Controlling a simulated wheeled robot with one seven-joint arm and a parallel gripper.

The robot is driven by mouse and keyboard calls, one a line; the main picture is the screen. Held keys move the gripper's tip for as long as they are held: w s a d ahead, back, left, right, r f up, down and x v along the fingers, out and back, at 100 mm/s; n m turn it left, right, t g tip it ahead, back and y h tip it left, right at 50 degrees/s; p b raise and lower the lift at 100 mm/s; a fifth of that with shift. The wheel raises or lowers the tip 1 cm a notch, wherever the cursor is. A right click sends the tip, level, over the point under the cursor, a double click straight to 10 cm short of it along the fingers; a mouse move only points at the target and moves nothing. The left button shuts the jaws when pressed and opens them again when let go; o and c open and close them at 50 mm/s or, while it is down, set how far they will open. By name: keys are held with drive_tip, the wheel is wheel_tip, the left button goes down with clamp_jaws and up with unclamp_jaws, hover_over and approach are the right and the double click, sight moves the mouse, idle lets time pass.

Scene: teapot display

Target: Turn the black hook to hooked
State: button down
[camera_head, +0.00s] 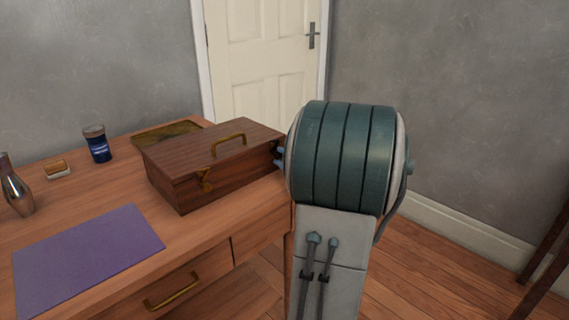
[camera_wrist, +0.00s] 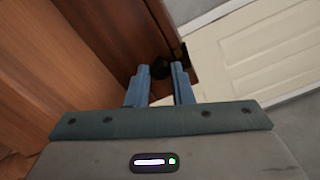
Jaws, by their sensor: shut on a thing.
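A dark wooden box (camera_head: 215,160) with a brass handle on its lid stands shut on the desk, in the head view. My gripper (camera_wrist: 161,72) is at the box's right end, with its two blue fingers shut on a small dark thing, which looks like the black hook (camera_wrist: 160,71). The hook's shape and its angle are too dark and small to tell. In the head view the blue fingertips (camera_head: 279,156) just show beside the box's right end. My arm hides the rest of the gripper, and the hook does not show there.
The wooden desk (camera_head: 190,236) holds a purple mat (camera_head: 88,258), a dark blue jar (camera_head: 97,144), a metallic vase (camera_head: 17,190) and a small brown-and-white block (camera_head: 57,170). A white door (camera_head: 262,60) stands behind.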

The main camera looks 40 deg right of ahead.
drive_tip(key=c, duration=1.3)
unclamp_jaws()
drive_tip(key=s, duration=0.4)
drive_tip(key=s+p, duration=0.1)
drive_tip(key=s, duration=0.4)
drive_tip(key=s+d+p, duration=0.1)
drive_tip(key=s, duration=0.4)
drive_tip(key=shift+w, duration=0.1)
